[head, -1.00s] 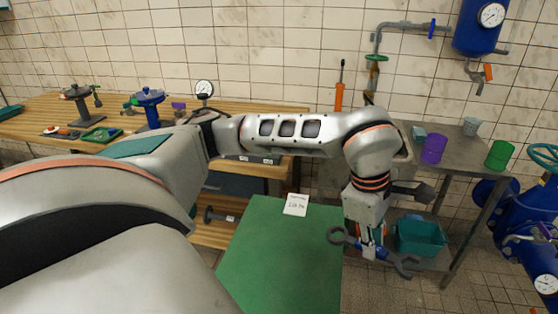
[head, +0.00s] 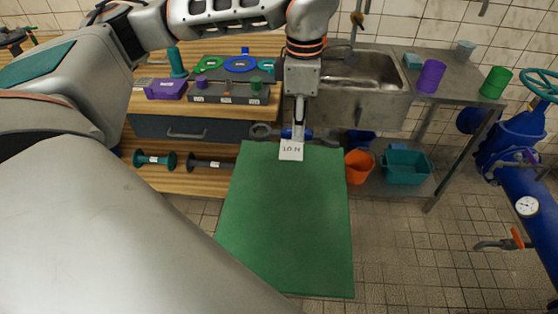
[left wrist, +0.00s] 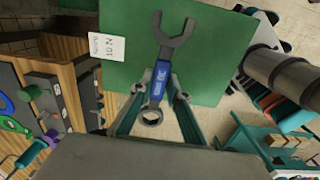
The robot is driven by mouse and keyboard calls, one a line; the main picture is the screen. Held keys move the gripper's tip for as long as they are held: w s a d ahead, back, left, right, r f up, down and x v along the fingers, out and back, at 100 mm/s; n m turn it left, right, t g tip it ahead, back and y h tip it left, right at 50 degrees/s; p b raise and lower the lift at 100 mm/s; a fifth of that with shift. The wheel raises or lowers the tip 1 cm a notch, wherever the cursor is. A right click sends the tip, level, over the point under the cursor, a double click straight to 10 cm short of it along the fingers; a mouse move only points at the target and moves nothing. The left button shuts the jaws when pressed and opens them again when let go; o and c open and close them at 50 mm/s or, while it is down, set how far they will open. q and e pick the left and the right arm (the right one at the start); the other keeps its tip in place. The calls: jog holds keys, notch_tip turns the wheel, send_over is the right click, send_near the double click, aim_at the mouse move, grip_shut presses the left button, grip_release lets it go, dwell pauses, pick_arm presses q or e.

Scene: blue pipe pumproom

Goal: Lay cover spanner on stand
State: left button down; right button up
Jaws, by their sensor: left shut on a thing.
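The cover spanner has a blue middle (head: 287,133) and grey ends. My left gripper (head: 299,132) is shut on its middle, at the far edge of the green-topped stand (head: 285,215). In the left wrist view, the spanner (left wrist: 160,85) lies between the fingertips of the gripper (left wrist: 159,80). Its open jaw points over the green top (left wrist: 215,50) and its ring end toward the wrist. Whether it touches the top I cannot tell. My right gripper is not in view.
A white label (head: 291,151) stands at the stand's far edge, in front of the spanner. The green top is otherwise bare. Behind are a wooden bench (head: 180,120) and a sink (head: 360,75). An orange bucket (head: 359,166) and teal bin (head: 406,166) are to the right.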

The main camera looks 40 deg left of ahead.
aim_at(292, 189)
pick_arm(q)
jog(key=shift+a, duration=0.3)
jog(key=shift+a+f, duration=0.1)
jog(key=shift+f, duration=0.05)
notch_tip(292, 189, down, 19)
jog(key=shift+f, duration=0.2)
jog(key=shift+f+b, duration=0.2)
jog(key=shift+b, duration=0.1)
jog(key=c, duration=1.9)
grip_release()
